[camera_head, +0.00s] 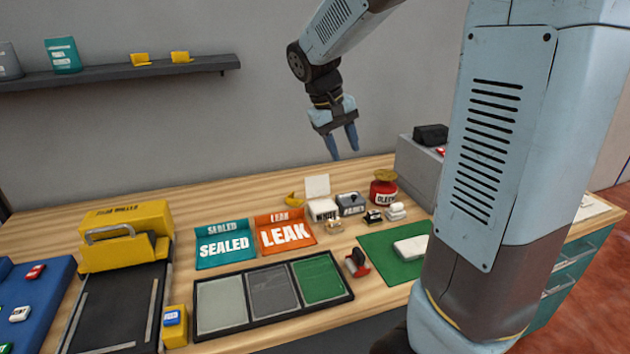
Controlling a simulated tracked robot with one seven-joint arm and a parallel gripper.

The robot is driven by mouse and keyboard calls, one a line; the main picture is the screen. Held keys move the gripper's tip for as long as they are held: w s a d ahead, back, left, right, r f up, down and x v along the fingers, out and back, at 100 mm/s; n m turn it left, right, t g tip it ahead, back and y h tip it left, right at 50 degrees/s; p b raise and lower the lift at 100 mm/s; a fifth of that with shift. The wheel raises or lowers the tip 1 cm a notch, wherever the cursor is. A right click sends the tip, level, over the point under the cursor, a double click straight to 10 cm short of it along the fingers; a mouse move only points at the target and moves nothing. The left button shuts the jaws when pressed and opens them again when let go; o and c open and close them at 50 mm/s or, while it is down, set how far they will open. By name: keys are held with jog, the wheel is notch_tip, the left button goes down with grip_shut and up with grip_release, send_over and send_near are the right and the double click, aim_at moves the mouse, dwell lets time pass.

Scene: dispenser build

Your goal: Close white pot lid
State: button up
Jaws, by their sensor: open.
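The white pot (322,211) is a small box with dark lettering on its front, on the wooden bench near the middle of the view. Its white lid (317,186) stands upright at the pot's back edge, so the pot is open. My gripper (343,150) points downward with its two blue fingers apart and nothing between them. In the picture it is above and slightly right of the lid, clear of it and of the bench. The inside of the pot is too small to make out.
A grey pot (349,203) stands right beside the white pot, with a red pot (383,191) farther right. A yellow curved object (292,200) lies to the left. Teal SEALED (225,249) and orange LEAK (286,236) trays sit in front left. Small items stand close in front.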

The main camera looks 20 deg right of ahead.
jog(key=w+a+f+g+h, duration=0.1)
jog(key=w+f+g+h, duration=0.15)
jog(key=w+f, duration=0.45)
jog(key=n+t+h, duration=0.3)
jog(key=h, duration=0.8)
send_near(315, 180)
jog(key=w+a, duration=0.2)
jog(key=shift+w+a+f+h, duration=0.1)
jog(key=shift+a+f+h, duration=0.35)
jog(key=shift+f, duration=0.45)
jog(key=d, duration=1.3)
jog(key=shift+w+d, duration=0.2)
jog(key=shift+d, duration=0.1)
grip_shut()
jog(key=shift+s, duration=0.1)
